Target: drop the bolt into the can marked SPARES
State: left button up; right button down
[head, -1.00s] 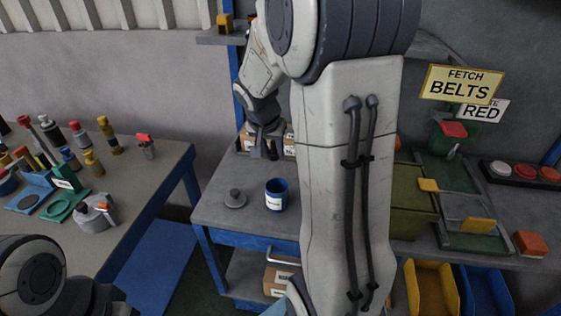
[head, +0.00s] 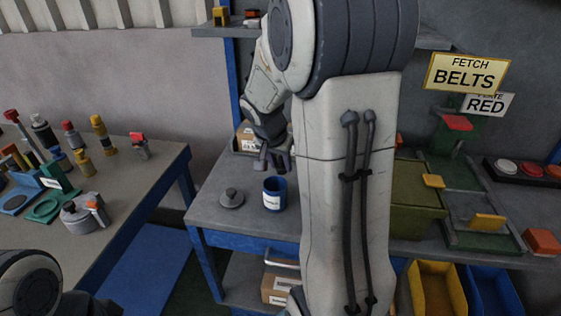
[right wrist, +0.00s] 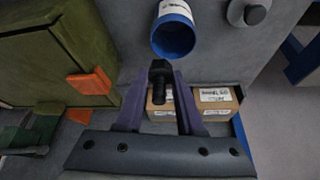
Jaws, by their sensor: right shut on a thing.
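A blue can (head: 274,201) with a white label stands open on the grey bench in the head view; its lettering is too small to read. It also shows in the right wrist view (right wrist: 172,37), with its open mouth just beyond my fingertips. My right gripper (head: 273,163) is above and slightly behind the can in the head view. In the right wrist view, its purple fingers (right wrist: 163,80) are shut on a black bolt (right wrist: 161,87), held apart from the can. My left gripper is not visible; only part of my left arm shows at lower left.
A grey round lid-like piece with a knob (head: 231,198) lies left of the can. Cardboard boxes (right wrist: 203,103) sit at the bench's back. A green box (head: 414,210) stands to the right, beyond my arm. The left table (head: 137,187) holds several tools.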

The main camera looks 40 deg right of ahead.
jog(key=shift+c, duration=2.3)
grip_release()
jog(key=shift+r, duration=0.1)
jog(key=v, duration=1)
jog(key=shift+r, duration=0.2)
jog(key=shift+a, duration=0.1)
